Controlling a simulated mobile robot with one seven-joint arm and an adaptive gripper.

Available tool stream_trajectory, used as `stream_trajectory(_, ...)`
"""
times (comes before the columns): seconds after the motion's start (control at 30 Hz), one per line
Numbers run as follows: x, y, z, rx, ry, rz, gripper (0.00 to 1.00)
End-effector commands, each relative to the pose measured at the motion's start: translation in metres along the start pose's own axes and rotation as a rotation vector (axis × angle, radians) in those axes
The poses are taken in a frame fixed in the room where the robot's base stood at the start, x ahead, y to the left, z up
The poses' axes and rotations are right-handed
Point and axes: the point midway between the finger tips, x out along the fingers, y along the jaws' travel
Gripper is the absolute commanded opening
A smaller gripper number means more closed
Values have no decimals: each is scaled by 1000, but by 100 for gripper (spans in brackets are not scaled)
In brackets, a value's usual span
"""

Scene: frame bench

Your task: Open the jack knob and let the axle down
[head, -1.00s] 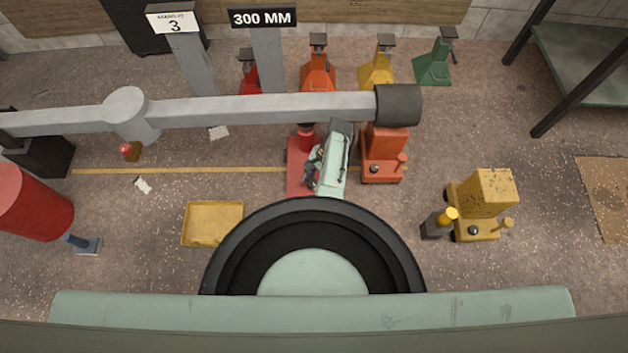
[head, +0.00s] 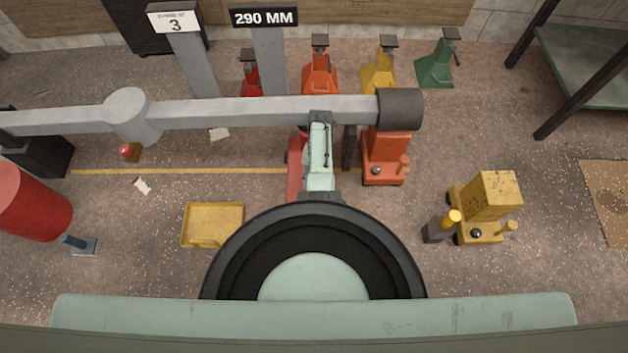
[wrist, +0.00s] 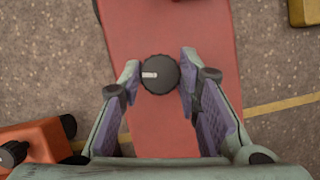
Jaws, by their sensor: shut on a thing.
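In the wrist view my gripper (wrist: 159,66) is shut on the black round knob (wrist: 160,78), with one finger on each side. The knob's white mark points left. It sits on a flat red jack body (wrist: 172,125). In the head view the red jack (head: 294,172) shows only as a strip beside my arm, which hides the knob and fingers. The grey axle beam (head: 240,110) runs across above the jack, with a dark cylinder (head: 400,108) at its right end. The display (head: 263,17) reads 290 MM.
An orange unit (head: 385,155) stands just right of my arm, with a dark upright block (head: 349,147) between. A yellow unit (head: 487,200) stands farther right. A yellow tray (head: 212,225) lies on the floor at left. Several coloured stands (head: 320,70) line the back.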

Motion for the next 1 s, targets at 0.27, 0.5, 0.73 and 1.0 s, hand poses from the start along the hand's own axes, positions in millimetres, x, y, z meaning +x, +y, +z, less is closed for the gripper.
stream_trajectory(0.27, 0, 0, 0, -27, 0, 11, 3)
stream_trajectory(0.5, 0, 0, 0, -26, 0, 11, 3)
stream_trajectory(0.73, 0, 0, 0, -26, 0, 11, 42)
stream_trajectory(1.0, 0, 0, 0, -26, 0, 11, 51)
